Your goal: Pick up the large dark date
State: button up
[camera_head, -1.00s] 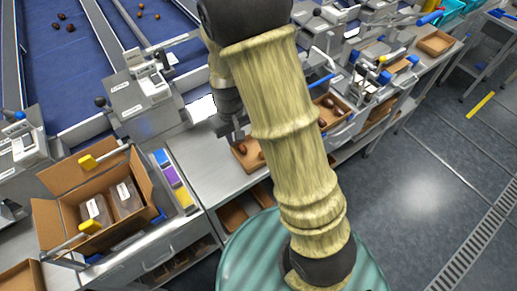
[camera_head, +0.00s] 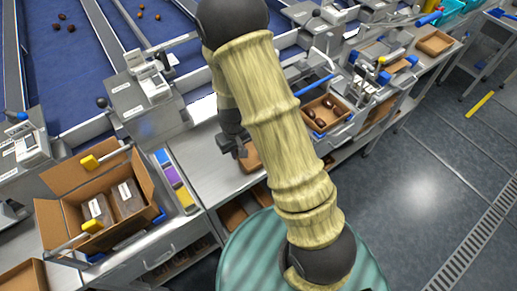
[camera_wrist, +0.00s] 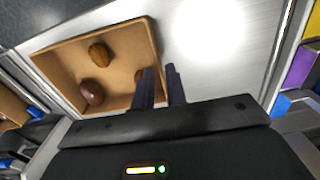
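A shallow brown tray (camera_wrist: 60,48) on the metal bench holds several dates in the wrist view. A large dark reddish date (camera_wrist: 92,92) lies near the tray's lower left side. A lighter brown date (camera_wrist: 98,53) lies above it, and another date (camera_wrist: 139,75) is partly hidden by my finger. My gripper (camera_wrist: 162,68) has its two fingers a small gap apart, with nothing seen between them. The fingertips are at the tray's right edge, to the right of the dark date. In the head view my gripper (camera_head: 236,150) hangs at the tray (camera_head: 252,158); the dates there are hidden.
Another tray with dates (camera_head: 325,112) stands to the right of my arm. An open cardboard box (camera_head: 62,222) with packs is at the left. A scale (camera_head: 140,100) stands behind the bench. Bare bench (camera_head: 205,165) lies left of the tray.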

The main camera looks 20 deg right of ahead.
jog(key=shift+f, duration=1.55)
grip_shut()
jog(key=shift+r, duration=0.15)
notch_tip(320, 180, up, 10)
jog(key=shift+f+b, duration=0.1)
jog(key=shift+b, duration=0.25)
jog(key=shift+d, duration=0.1)
